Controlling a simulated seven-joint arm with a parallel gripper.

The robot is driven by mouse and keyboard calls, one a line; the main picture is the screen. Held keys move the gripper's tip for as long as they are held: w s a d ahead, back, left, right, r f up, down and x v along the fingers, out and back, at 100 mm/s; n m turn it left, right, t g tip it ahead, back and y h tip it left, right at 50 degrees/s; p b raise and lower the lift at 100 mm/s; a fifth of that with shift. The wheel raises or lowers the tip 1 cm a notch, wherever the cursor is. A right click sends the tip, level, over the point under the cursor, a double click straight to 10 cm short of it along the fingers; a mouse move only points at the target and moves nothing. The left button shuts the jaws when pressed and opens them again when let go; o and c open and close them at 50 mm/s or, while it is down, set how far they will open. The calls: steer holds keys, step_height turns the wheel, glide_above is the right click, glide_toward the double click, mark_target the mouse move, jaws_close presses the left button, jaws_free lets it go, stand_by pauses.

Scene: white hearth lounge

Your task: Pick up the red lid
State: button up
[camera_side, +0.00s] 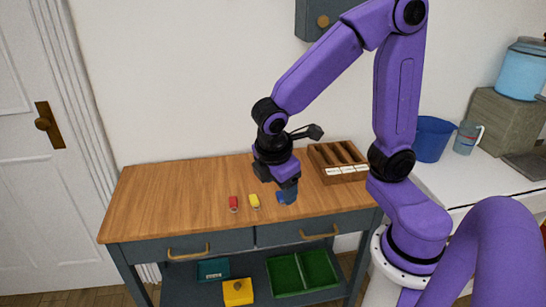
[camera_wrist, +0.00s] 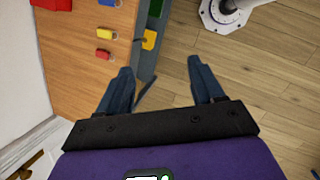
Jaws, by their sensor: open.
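A small red piece (camera_side: 233,203) with a pale metallic tip lies on the wooden tabletop; it is the likely red lid, too small to tell whether lid and body are separate. It also shows in the wrist view (camera_wrist: 103,54). My gripper (camera_side: 288,186) is above the table near the blue piece, to the right of the red one. In the wrist view its two fingers (camera_wrist: 162,75) are spread, with nothing between them.
A wooden compartment box (camera_side: 345,172) with white labels stands at the table's back right. Below, the shelf holds a green crate (camera_side: 318,270) and a yellow box (camera_side: 238,291). The tabletop's left half (camera_side: 165,195) is clear.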

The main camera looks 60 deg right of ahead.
steer(key=w+d+f+n+h, duration=0.1)
steer(key=w+d+f+h, duration=0.15)
steer(key=w, duration=0.55)
steer(key=w+d+f+n+h, duration=0.1)
steer(key=w+d+f+h, duration=0.2)
steer(key=w, duration=0.5)
steer(key=w+d+f+n+g+h, duration=0.15)
steer(key=w+d+f+h, duration=0.35)
steer(key=w+d, duration=0.55)
steer(key=shift+n+y, duration=0.35)
steer(key=x, duration=0.4)
steer(key=s+x, duration=0.1)
steer(key=x, duration=0.8)
steer(key=shift+s+r, duration=0.2)
steer(key=shift+r, duration=0.15)
steer(key=shift+r+x, duration=0.1)
steer(key=shift+x, duration=1.25)
steer(key=shift+r+x, duration=0.15)
steer(key=shift+x, duration=1.2)
steer(key=c, duration=1.1)
